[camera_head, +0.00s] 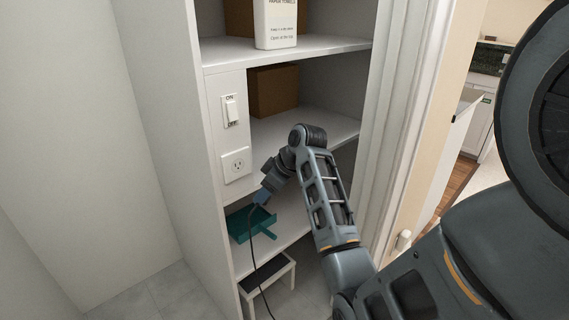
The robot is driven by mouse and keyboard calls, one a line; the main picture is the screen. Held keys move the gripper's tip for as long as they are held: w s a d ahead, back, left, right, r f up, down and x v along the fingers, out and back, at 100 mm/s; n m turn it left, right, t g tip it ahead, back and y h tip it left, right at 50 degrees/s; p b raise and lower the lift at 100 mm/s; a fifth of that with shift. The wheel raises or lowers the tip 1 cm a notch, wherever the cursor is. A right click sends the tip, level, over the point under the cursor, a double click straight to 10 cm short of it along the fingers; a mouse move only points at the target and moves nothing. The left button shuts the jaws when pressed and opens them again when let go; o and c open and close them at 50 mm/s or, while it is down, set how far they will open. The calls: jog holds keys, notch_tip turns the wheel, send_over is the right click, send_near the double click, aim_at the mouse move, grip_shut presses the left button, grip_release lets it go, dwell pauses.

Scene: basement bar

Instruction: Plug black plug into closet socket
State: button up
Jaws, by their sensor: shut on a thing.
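The closet socket (237,165) is a white wall plate on the front panel of the white shelf unit, below an ON/OFF switch. My gripper (260,198) is below and to the right of the socket, apart from it, in front of the lower shelf. It is shut on the black plug, which is too small and too covered by the fingers to make out clearly. A thin black cord (252,245) hangs from the gripper down toward the floor.
A teal dustpan-like item (243,226) lies on the shelf just below my gripper. A small white stool (268,276) with a dark top stands underneath. Boxes (274,90) and a paper-towel package (275,24) fill higher shelves. The door frame (408,110) is at right; floor at left is clear.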

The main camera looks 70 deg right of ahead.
jog(key=w+a+f, duration=0.3)
jog(key=a+f, duration=0.2)
jog(key=a, duration=0.8)
jog(key=w+a+f, duration=0.4)
jog(key=a+f, duration=0.1)
jog(key=a, duration=0.8)
jog(key=w+a+f+n, duration=0.1)
jog(key=w+a+f, duration=0.2)
jog(key=a, duration=1)
jog(key=shift+w+a+f+y, duration=0.25)
jog(key=shift+a+f+y, duration=0.1)
jog(key=shift+f, duration=0.6)
jog(key=shift+w, duration=0.1)
